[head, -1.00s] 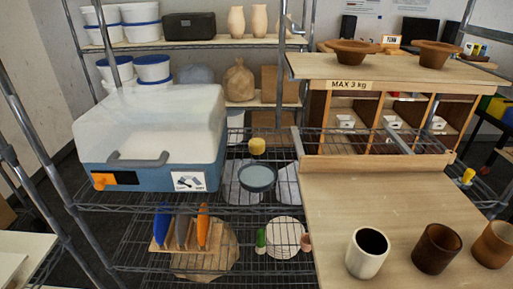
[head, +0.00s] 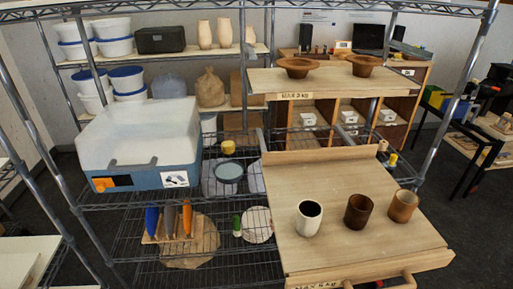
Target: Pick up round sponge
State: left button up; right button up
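A small round yellow piece that looks like the round sponge (head: 228,147) sits on the middle wire shelf (head: 103,200). It is just behind a round grey-blue bowl (head: 229,172) and to the right of the blue and white box (head: 143,145). Nothing covers it from this view. Neither of my grippers shows in the head view.
A wooden board (head: 345,240) with a white cup (head: 308,218) and two brown cups (head: 358,211) juts out at the right. A raised wooden shelf (head: 325,82) holds two brown bowls. Metal posts (head: 92,228) frame the rack. Blue, grey and orange tools stand on the lower shelf.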

aim_at(228, 146)
jog(key=i+j+z, duration=0.1)
jog(key=z, duration=1.2)
jog(key=j, duration=0.55)
jog(key=i+j, duration=0.1)
jog(key=j, duration=0.4)
